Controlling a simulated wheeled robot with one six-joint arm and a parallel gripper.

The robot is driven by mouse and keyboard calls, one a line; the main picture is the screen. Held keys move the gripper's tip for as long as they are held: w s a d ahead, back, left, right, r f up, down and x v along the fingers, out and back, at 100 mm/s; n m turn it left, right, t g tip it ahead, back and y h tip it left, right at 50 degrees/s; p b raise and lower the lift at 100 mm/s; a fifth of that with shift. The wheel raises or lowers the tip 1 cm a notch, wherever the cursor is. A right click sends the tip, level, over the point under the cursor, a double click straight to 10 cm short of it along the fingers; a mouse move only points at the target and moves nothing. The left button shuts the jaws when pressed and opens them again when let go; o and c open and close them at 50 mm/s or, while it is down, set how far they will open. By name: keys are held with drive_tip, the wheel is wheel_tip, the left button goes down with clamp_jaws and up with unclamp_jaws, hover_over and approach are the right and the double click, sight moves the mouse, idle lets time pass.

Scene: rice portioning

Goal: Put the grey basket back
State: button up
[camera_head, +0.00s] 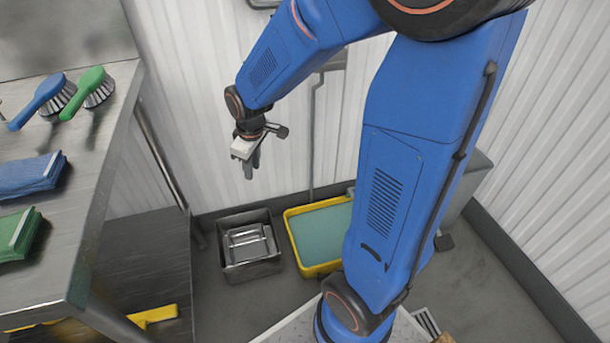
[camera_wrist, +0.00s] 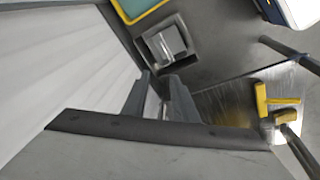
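A grey, box-shaped basket (camera_head: 231,272) sits upright on the floor by the back wall, left of a yellow tub. A shiny metal piece with a bar across it shows inside. The basket also shows in the wrist view (camera_wrist: 190,72), beyond my fingertips. My gripper (camera_head: 252,168) hangs in the air above the basket, near the white wall, and does not touch it. In the wrist view my gripper (camera_wrist: 158,84) has its two fingers apart with nothing between them.
The yellow tub (camera_head: 303,268) with teal liquid stands right beside the basket. A steel table (camera_head: 100,200) at left holds blue and green brushes (camera_head: 40,100) and folded cloths (camera_head: 30,176). A yellow-headed tool (camera_head: 152,316) lies low under it. Grey floor is bare in front of the basket.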

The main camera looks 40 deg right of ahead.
drive_tip(key=s+d+r+m, duration=0.1)
drive_tip(key=s+r+m, duration=0.1)
drive_tip(key=s+r, duration=0.2)
drive_tip(key=s+r+m+t, duration=0.1)
drive_tip(key=s+r, duration=0.4)
drive_tip(key=s, duration=0.6)
drive_tip(key=s+d+r+m+t, duration=0.1)
drive_tip(key=s+r+m, duration=0.2)
drive_tip(key=s, duration=0.5)
drive_tip(key=shift+s+d+r+m, duration=0.15)
drive_tip(key=shift+d+r+m, duration=0.2)
drive_tip(key=shift+r, duration=0.4)
